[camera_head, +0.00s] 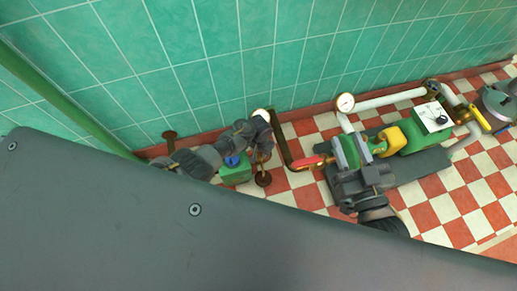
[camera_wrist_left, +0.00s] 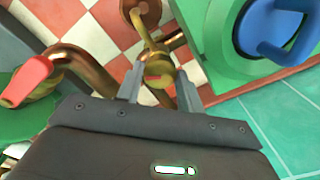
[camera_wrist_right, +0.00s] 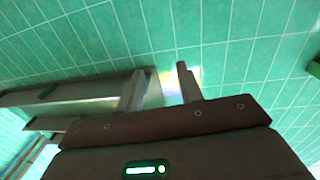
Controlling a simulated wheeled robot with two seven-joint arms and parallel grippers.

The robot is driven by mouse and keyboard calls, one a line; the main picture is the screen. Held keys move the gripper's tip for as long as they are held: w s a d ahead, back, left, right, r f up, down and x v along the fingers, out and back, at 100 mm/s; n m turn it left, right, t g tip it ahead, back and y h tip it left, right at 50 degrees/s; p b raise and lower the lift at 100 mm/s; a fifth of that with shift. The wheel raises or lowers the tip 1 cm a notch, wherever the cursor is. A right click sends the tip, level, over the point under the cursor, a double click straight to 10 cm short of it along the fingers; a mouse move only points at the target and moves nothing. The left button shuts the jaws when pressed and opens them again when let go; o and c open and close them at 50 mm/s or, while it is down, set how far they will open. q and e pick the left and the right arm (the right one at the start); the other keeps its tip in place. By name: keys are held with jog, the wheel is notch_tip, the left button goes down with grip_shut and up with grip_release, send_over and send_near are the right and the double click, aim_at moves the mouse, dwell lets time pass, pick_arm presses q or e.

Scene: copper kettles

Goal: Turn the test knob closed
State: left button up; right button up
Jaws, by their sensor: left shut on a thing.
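The test knob appears to be the small brass piece with a red mark (camera_wrist_left: 158,76) on the brass pipework in the left wrist view. My left gripper (camera_head: 262,145) has its fingers on both sides of it, and it also shows in the left wrist view (camera_wrist_left: 161,90). The gripper is shut on this knob; in the head view the knob is largely hidden by the gripper. My right gripper (camera_head: 346,152) is above the green pump in the head view. In the right wrist view (camera_wrist_right: 161,85) its fingers are apart with nothing held between them.
A green box with a blue knob (camera_head: 232,161) stands close to my left gripper. A red lever (camera_head: 306,163) is between the grippers. A gauge (camera_head: 345,102), white pipe (camera_head: 390,99) and yellow part (camera_head: 392,141) are near my right arm. The tiled wall (camera_head: 210,60) stands behind.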

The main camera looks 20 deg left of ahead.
pick_arm(q)
jog(key=m+p, duration=0.1)
jog(key=m, duration=0.2)
jog(key=shift+a+m, duration=0.1)
jog(key=shift+m, duration=0.3)
jog(key=m, duration=0.2)
jog(key=shift+m, duration=0.4)
jog(key=m, duration=0.3)
jog(key=shift+m, duration=1.2)
pick_arm(e)
jog(key=d+f+m+g+h, duration=0.1)
jog(key=d+f+g+h, duration=0.2)
jog(key=f, duration=0.2)
jog(key=shift+s+d+f, duration=0.15)
jog(key=shift+d+f, duration=0.1)
jog(key=shift+f, duration=0.1)
pick_arm(q)
jog(key=shift+s+d+f, duration=0.1)
jog(key=shift+d, duration=0.1)
jog(key=o, duration=1)
pick_arm(e)
jog(key=shift+r, duration=0.1)
